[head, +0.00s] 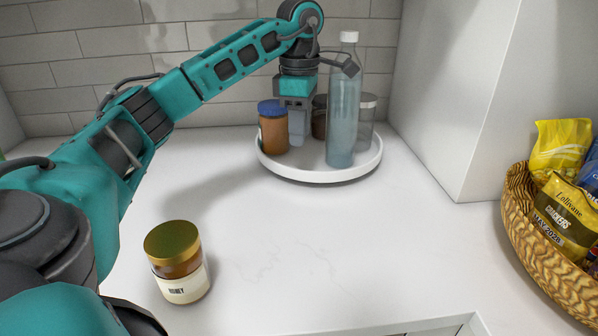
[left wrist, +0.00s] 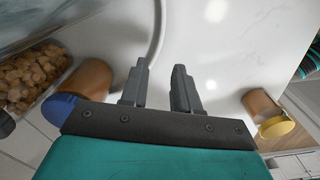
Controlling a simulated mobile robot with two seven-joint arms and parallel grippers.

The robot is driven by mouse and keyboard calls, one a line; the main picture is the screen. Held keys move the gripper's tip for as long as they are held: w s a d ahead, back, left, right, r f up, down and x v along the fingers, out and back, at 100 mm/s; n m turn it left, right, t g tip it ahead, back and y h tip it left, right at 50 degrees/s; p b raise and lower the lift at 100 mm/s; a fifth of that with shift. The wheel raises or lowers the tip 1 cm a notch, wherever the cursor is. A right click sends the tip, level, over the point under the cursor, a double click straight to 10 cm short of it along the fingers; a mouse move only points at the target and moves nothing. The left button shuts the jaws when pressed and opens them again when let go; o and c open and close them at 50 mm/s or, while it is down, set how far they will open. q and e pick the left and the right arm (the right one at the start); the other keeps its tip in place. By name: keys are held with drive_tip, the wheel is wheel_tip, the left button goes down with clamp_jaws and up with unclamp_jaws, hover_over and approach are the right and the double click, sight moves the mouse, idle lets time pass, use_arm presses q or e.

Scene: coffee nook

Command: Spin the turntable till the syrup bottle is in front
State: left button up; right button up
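The white round turntable (head: 320,177) stands at the back of the counter. A tall, clear bluish bottle (head: 343,110) with a white cap stands at its front right. A brown jar with a blue lid (head: 273,132) stands at its left. A dark brown container (head: 319,122) is mostly hidden behind the tall bottle; I cannot tell whether it is the syrup bottle. My left gripper (head: 297,142) points down between the blue-lidded jar and the tall bottle. In the left wrist view its fingers (left wrist: 160,75) are apart with nothing held, near the turntable rim (left wrist: 158,30).
A grey-lidded clear jar (head: 367,120) stands at the turntable's right. A honey jar with a gold lid (head: 180,265) stands at the front left of the counter. A wicker basket of snack bags (head: 530,225) is at the right. The middle of the counter is clear.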

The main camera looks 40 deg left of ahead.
sight(299, 179)
use_arm(q)
wheel_tip(299, 179, down, 9)
drive_tip(key=shift+r+b, duration=0.1)
drive_tip(key=shift+b, duration=0.3)
drive_tip(key=shift+c, duration=0.4)
clamp_jaws()
drive_tip(key=shift+a, duration=0.1)
idle(0.8)
